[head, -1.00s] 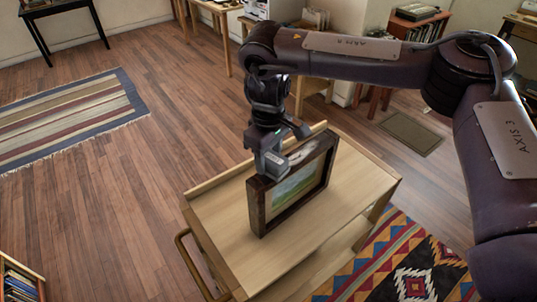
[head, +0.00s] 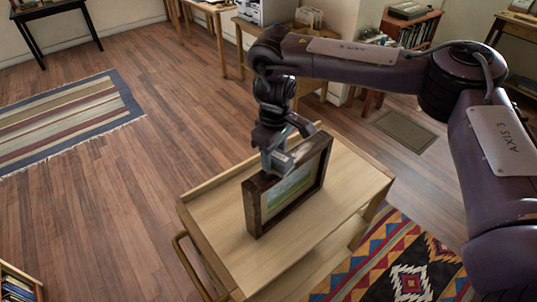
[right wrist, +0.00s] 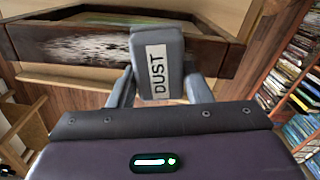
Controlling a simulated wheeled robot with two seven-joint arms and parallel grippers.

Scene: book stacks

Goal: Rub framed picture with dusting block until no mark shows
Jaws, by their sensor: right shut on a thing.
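The framed picture (head: 253,208) stands upright on a wooden cart, with a dark wood frame around a green and blue landscape. My right gripper (head: 277,158) is over its upper edge, towards the left end. In the right wrist view, the right gripper (right wrist: 158,85) is shut on the grey dusting block (right wrist: 143,45), which has a white "DUST" label. The block is at the picture's dark frame; contact cannot be made out. A whitish smeared mark (right wrist: 85,45) shows on the frame left of the block. My left gripper is not in view.
The cart (head: 225,213) has a low raised edge and bare top around the picture. A patterned rug (head: 410,280) lies at front right, a striped rug (head: 65,120) at left. Bookshelves (right wrist: 295,85) show at right in the wrist view. The wooden floor at left is open.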

